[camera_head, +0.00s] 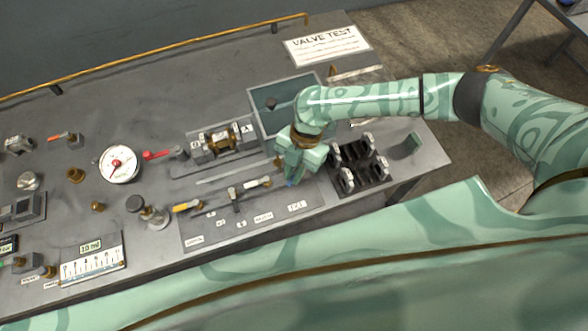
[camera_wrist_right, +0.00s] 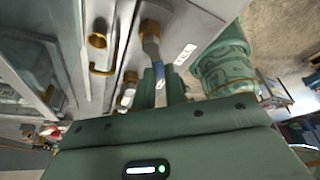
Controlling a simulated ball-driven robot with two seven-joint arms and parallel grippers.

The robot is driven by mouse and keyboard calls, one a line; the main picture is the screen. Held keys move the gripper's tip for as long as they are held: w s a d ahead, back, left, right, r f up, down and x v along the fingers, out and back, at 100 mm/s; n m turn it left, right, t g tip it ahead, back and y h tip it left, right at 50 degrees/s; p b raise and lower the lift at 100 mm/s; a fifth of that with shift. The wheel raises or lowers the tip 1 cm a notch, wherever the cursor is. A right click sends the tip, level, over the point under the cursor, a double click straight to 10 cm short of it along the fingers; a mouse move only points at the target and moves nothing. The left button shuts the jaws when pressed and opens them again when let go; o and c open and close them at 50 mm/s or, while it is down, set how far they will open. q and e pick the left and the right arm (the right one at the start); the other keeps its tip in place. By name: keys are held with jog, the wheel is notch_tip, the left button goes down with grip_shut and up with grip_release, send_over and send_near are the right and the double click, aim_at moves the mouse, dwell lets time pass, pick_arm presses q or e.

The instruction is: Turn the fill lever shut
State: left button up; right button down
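The fill lever has a blue sleeve and sits at the right end of the labelled valve plate, beside the FILL label (camera_head: 297,206). Its blue tip (camera_head: 290,183) shows just under my right gripper (camera_head: 297,170), which hides most of it in the head view. In the right wrist view the fill lever (camera_wrist_right: 152,46) runs from a brass pivot toward my right gripper's fingers (camera_wrist_right: 161,84). The two green fingers stand close about its end with a narrow gap between them. I cannot tell whether they press on it. My left gripper is not in view.
Beside it on the plate (camera_head: 215,231) are a white lever (camera_head: 257,183) and a yellow lever (camera_head: 187,206). A dark rack (camera_head: 375,176) of metal fittings stands to the right, and a green-floored tray (camera_head: 287,90) behind. A round gauge (camera_head: 120,164) and red lever (camera_head: 158,154) are to the left.

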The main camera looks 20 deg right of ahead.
jog(key=shift+r, duration=0.1)
jog(key=m+p, duration=0.1)
jog(key=m+t+p, duration=0.1)
jog(key=m+p, duration=0.1)
jog(key=shift+w+a+r, duration=0.1)
jog(key=shift+w+a, duration=0.1)
jog(key=shift+w, duration=0.15)
jog(key=m+p, duration=0.1)
jog(key=m+t+y+p, duration=0.1)
jog(key=m, duration=0.1)
jog(key=shift+w+a, duration=0.1)
jog(key=shift+w, duration=0.25)
jog(key=shift+w+m+t+p, duration=0.25)
jog(key=shift+m+t+p, duration=0.05)
jog(key=shift+m+p, duration=0.4)
jog(key=c, duration=1.5)
grip_release()
jog(key=shift+o, duration=0.2)
